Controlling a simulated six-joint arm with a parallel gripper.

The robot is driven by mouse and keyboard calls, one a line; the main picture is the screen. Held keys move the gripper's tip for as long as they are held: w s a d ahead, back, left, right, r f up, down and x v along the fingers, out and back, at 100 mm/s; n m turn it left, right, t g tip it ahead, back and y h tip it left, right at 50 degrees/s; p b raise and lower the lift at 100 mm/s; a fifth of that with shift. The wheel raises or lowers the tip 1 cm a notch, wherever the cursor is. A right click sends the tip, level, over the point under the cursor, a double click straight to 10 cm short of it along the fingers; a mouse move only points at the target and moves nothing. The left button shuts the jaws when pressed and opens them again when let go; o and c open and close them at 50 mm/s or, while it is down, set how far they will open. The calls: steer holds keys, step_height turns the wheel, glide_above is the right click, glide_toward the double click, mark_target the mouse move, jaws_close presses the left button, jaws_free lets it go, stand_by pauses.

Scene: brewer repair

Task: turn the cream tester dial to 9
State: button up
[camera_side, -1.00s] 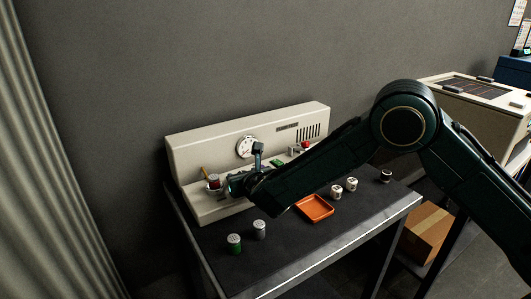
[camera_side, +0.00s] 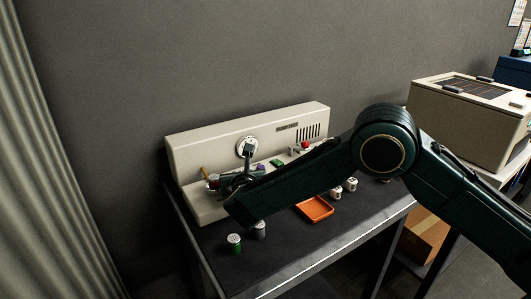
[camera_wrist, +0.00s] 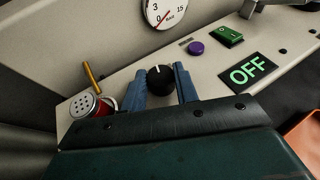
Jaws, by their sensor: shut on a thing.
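The cream tester (camera_side: 195,150) stands at the back of the table against the wall. Its dial, a round black knob (camera_wrist: 160,80) with a white pointer line, sits on the sloped panel in the wrist view. The line points up toward the gauge. My gripper (camera_wrist: 161,84) is shut on this knob, one blue finger on each side. In the side view my gripper (camera_side: 247,154) stands before the tester and hides the knob. The round white gauge (camera_wrist: 168,9) is cut off at the top of the wrist view. A panel display (camera_wrist: 247,72) reads OFF.
A red canister (camera_wrist: 84,105) and a yellow stick (camera_wrist: 92,75) are left of the knob. A purple button (camera_wrist: 196,48) and a green switch (camera_wrist: 229,37) are right.

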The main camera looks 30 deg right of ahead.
steer(key=shift+w+r+m+g+h, duration=0.15)
steer(key=shift+m+g+h, duration=0.35)
steer(key=shift+m+h, duration=0.55)
steer(key=o, duration=1)
steer(key=shift+c, duration=0.2)
steer(key=shift+a, duration=0.1)
steer(key=v, duration=1.3)
steer(key=shift+s+a, duration=0.25)
steer(key=shift+a, duration=0.1)
steer(key=shift+r, duration=0.1)
